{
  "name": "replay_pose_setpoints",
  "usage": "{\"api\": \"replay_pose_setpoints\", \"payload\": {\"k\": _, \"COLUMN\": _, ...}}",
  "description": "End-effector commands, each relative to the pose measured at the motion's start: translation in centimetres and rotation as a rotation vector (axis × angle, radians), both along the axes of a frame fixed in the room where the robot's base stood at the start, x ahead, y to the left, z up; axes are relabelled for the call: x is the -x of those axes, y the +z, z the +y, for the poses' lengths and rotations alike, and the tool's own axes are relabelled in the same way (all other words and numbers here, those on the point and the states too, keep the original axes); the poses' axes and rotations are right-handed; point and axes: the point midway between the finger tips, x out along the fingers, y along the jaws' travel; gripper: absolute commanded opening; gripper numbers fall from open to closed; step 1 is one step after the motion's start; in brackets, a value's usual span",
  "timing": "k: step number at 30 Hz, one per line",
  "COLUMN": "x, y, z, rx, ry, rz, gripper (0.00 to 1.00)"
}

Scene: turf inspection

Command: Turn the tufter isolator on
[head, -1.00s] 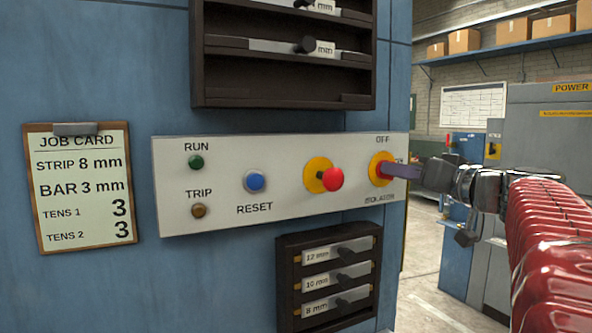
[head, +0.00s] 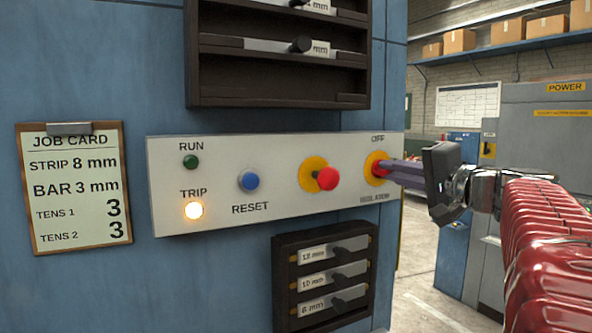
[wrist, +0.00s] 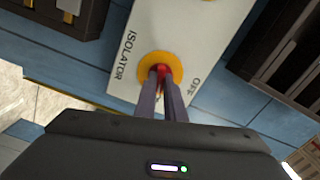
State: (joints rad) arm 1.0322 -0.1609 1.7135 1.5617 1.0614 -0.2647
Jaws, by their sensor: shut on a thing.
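The isolator (head: 375,165) is a red knob on a yellow disc at the right end of the white control panel (head: 290,215), with OFF above it and ISOLATOR below. It also shows in the wrist view (wrist: 148,68), with the red knob between my fingertips. My gripper (head: 386,168) reaches it from the right and is shut on the red knob. The fingers hide much of the knob, so I cannot read its exact position. The TRIP lamp (head: 194,210) glows; the green RUN lamp (head: 190,162) looks dark.
On the same panel are a blue RESET button (head: 248,180) and a red mushroom button (head: 327,179) close left of my fingers. Dark racks stand above (head: 280,96) and below (head: 283,290) the panel. A job card (head: 75,190) hangs at the left. Open floor lies to the right.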

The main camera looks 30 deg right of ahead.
Motion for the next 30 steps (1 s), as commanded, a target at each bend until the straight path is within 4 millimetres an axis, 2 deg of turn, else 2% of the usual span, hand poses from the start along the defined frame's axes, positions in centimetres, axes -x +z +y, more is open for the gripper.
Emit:
{"api": "replay_pose_setpoints", "payload": {"k": 6, "x": 0.01, "y": -0.30, "z": -0.28, "rx": -0.166, "ry": -0.006, "rz": 0.007, "gripper": 0.00}}
{"api": "replay_pose_setpoints", "payload": {"k": 12, "x": 0.00, "y": -0.38, "z": -0.29, "rx": -0.260, "ry": -0.006, "rz": 0.011, "gripper": 0.00}}
{"api": "replay_pose_setpoints", "payload": {"k": 29, "x": -0.02, "y": -0.54, "z": -0.33, "rx": -0.306, "ry": -0.007, "rz": 0.014, "gripper": 0.00}}
{"api": "replay_pose_setpoints", "payload": {"k": 30, "x": -0.02, "y": -0.55, "z": -0.34, "rx": -0.306, "ry": -0.007, "rz": 0.014, "gripper": 0.11}}
